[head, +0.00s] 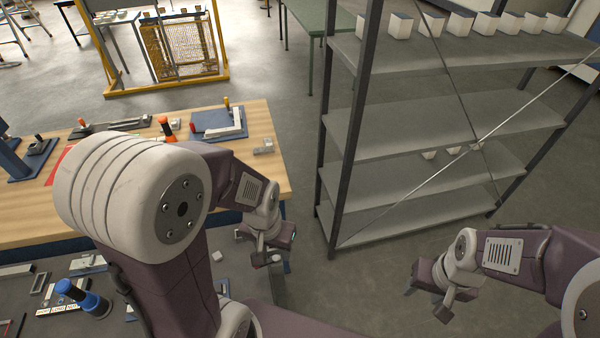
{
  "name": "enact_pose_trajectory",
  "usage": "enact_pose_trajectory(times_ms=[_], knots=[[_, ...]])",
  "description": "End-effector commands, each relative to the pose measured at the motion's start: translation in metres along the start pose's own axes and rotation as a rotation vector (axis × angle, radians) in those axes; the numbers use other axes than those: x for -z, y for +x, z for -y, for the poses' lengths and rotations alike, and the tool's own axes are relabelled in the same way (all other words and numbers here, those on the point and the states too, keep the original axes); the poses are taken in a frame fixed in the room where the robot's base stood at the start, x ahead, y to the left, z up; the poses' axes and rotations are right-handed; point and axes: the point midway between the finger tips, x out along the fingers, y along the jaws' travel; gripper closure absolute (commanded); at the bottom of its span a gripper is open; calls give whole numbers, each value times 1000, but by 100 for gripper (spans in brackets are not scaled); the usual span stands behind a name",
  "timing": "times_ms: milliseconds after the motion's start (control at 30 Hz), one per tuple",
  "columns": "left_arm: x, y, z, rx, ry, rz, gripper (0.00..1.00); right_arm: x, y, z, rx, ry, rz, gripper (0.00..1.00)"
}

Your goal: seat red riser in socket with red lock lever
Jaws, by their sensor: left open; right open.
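My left gripper (268,248) is open, in front of the right edge of the wooden workbench (262,120). My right gripper (430,295) is open over bare floor at the lower right, far from the bench. Nothing shows in either gripper. A small red part (192,127) shows at the left edge of a blue fixture (215,122) on the bench; I cannot tell whether it is the red riser or a red lock lever. My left arm hides part of the bench.
A grey shelf rack (440,125) with white bins (487,24) on top stands at the right. A dark table (50,300) with a blue-handled tool (85,296) is at the lower left. A yellow frame (165,88) stands behind. Floor between bench and rack is clear.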

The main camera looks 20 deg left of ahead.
Motion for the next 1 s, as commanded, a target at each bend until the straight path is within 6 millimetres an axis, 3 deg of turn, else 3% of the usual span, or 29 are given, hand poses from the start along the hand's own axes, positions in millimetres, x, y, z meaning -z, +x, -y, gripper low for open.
enact_pose_trajectory(times_ms=[33, 200, 333, 733, 1000], knots=[[-2, 22, 0, 0, 0, 1, 51, -2, 22, 0, 0, 0, 0, 52], [-9, 83, 2, 0, -1, 1, 51, -9, 83, -2, 0, 0, 1, 52], [-12, 116, 2, 0, -1, 1, 51, -12, 116, -2, 0, 0, 1, 52], [-11, 106, 2, 0, -2, 0, 47, -11, 106, -2, 0, 0, 0, 52], [-7, 65, 1, 0, -2, 1, 47, -7, 65, -1, 0, 0, 0, 52]])
